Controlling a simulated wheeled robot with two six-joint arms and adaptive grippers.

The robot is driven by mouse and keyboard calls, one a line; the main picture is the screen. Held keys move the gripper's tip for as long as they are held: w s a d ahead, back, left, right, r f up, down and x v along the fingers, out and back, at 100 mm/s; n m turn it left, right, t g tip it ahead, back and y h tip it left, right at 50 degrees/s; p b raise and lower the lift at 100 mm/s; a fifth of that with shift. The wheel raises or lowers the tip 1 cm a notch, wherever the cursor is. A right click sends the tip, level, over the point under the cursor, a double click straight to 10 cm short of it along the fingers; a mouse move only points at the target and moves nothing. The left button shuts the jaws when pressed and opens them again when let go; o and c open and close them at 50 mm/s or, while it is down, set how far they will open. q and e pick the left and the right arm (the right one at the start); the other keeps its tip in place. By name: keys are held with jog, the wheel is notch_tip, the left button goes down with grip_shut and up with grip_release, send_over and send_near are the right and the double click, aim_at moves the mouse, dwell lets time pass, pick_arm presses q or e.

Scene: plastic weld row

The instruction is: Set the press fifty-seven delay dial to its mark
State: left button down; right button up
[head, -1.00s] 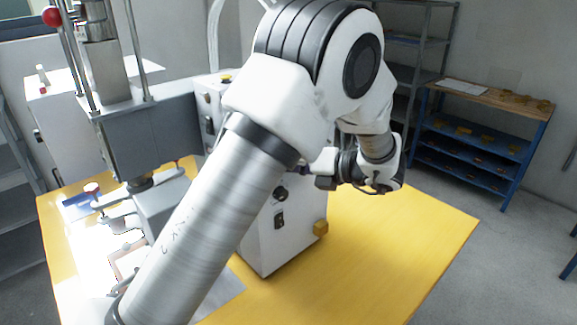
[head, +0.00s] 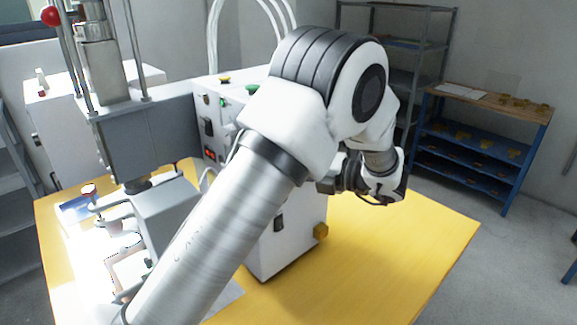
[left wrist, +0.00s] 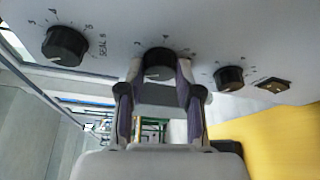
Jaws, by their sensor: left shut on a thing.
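In the left wrist view a pale panel carries three black dials in a row. My left gripper (left wrist: 160,74) is shut on the middle dial (left wrist: 159,61), with one finger on each side of it. Part of a printed scale shows above this dial, but its name and its mark cannot be read. In the head view my left gripper (head: 332,183) is beside the white control box (head: 290,245), and the dial in its fingers is hidden there. My right gripper is not in view.
A larger dial (left wrist: 65,45) marked as a seal dial is left of the fingers. The grey press (head: 150,130) stands left of the box. The yellow table (head: 400,240) is clear on the right.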

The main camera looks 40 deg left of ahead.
pick_arm(q)
jog(key=c, duration=0.8)
grip_release()
jog(key=shift+a, duration=0.1)
jog(key=v, duration=1.2)
jog(key=shift+f, duration=0.1)
